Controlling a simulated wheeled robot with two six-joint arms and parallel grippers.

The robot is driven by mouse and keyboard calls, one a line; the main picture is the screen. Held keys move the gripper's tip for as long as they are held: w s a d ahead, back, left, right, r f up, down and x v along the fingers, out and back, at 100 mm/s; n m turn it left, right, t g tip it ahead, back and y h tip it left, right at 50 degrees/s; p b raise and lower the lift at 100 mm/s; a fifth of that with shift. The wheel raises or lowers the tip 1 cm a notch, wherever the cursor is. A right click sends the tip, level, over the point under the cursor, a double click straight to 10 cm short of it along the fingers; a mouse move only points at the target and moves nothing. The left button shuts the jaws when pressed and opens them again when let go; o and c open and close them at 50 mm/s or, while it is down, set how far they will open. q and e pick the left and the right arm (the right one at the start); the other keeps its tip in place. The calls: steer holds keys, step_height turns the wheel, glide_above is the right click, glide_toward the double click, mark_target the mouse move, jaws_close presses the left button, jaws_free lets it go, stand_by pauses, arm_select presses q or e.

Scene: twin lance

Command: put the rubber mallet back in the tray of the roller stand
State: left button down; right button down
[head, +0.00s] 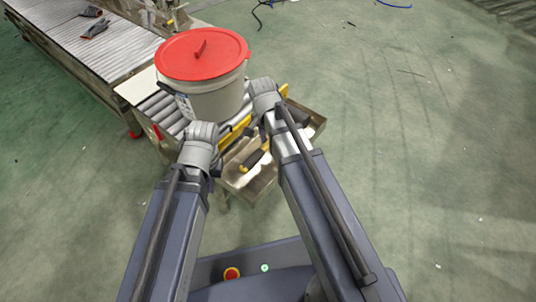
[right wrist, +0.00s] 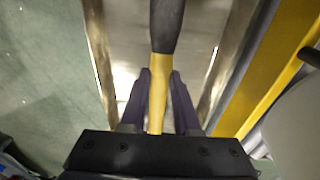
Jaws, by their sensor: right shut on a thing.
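The rubber mallet (right wrist: 158,85) shows in the right wrist view as a yellow shaft with a black part at the top; its far end is out of view. My right gripper (right wrist: 157,88) is shut on the yellow shaft. In the head view the mallet (head: 254,159) shows at the metal tray (head: 240,180) of the roller stand, partly hidden by my right arm. The mallet is over or in the tray, between its walls; whether it touches the floor of the tray I cannot tell. My left gripper (head: 215,166) hangs left of the tray, its fingers mostly hidden.
A white bucket (head: 215,102) with a red lid (head: 202,55) stands on the rollers beside the tray. A yellow rail (head: 236,132) runs between rollers and tray. A longer roller conveyor (head: 85,45) with gloves (head: 95,28) lies behind left.

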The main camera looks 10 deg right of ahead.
mark_target(267, 143)
steer(key=shift+f, duration=0.25)
step_height(267, 143, down, 4)
steer(key=b, duration=0.3)
steer(key=shift+r+b, duration=0.1)
steer(key=shift+b, duration=0.3)
steer(key=shift+r, duration=0.1)
steer(key=c, duration=0.6)
jaws_free()
steer(key=shift+c, duration=0.2)
steer(key=shift+r, duration=0.1)
